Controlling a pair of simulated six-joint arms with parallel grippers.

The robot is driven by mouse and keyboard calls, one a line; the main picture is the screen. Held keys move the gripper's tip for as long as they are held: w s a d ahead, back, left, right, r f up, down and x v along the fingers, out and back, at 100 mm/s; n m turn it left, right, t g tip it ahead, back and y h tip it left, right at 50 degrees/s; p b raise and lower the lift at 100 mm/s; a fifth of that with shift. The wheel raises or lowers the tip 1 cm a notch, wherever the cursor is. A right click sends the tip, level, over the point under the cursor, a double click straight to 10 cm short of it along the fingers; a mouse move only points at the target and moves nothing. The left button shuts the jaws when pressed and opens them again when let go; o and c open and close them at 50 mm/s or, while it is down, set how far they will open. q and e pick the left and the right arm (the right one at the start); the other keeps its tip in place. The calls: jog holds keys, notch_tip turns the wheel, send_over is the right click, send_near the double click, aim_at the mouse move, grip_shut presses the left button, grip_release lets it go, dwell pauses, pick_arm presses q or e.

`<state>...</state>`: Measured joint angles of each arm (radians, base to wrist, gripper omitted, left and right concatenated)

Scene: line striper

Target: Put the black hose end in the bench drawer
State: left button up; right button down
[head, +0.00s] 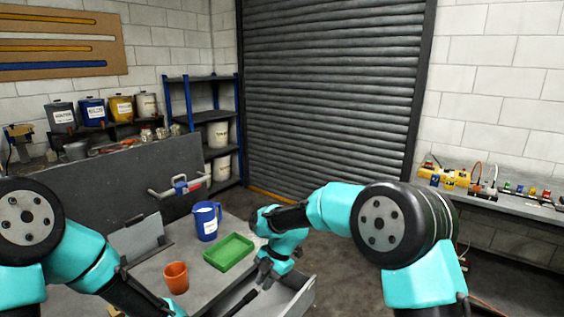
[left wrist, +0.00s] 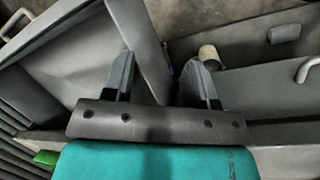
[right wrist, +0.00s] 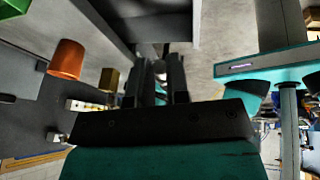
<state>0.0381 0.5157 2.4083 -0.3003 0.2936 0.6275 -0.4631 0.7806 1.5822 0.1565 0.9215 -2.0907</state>
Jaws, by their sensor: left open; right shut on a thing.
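The black hose end (head: 246,299) shows as a dark, thin shape at the bottom of the head view, over the open bench drawer (head: 294,300). My right gripper (head: 267,279) is just above it, at the drawer's far side. It is shut on the hose end; its dark fingers (right wrist: 160,78) hide most of the grip in the right wrist view. I cannot tell whether the hose end touches the drawer floor. My left gripper (left wrist: 160,75) is open and empty in its wrist view, above grey panels.
On the bench stand an orange cup (head: 176,277), a green tray (head: 229,252) and a blue jug (head: 207,221). A grey upright panel (head: 138,238) stands left of them. Open floor (head: 340,275) lies right of the drawer.

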pick_arm(q)
jog(key=w+d+r+m+t, duration=0.3)
jog(key=w+d+r, duration=0.2)
jog(key=r, duration=0.5)
jog(key=w+d+r+m+t, duration=0.2)
jog(key=w+d+r+m, duration=0.2)
jog(key=w+d+r, duration=0.2)
jog(key=shift+w+d+r+t, duration=0.3)
jog(key=shift+d+r, duration=0.7)
jog(key=shift+r, duration=1.4)
jog(key=shift+s+a, duration=0.1)
jog(key=shift+s, duration=0.05)
jog(key=s+a+f+n+g+y, duration=0.1)
jog(key=s+a+f+n+g, duration=0.1)
jog(key=a+f, duration=0.6)
jog(key=shift+s+a+f+n+g+y, duration=0.15)
jog(key=shift+s+a+n+g+y, duration=0.2)
jog(key=shift+s+n, duration=0.55)
jog(key=shift+s+d, duration=0.1)
jog(key=shift+d, duration=0.05)
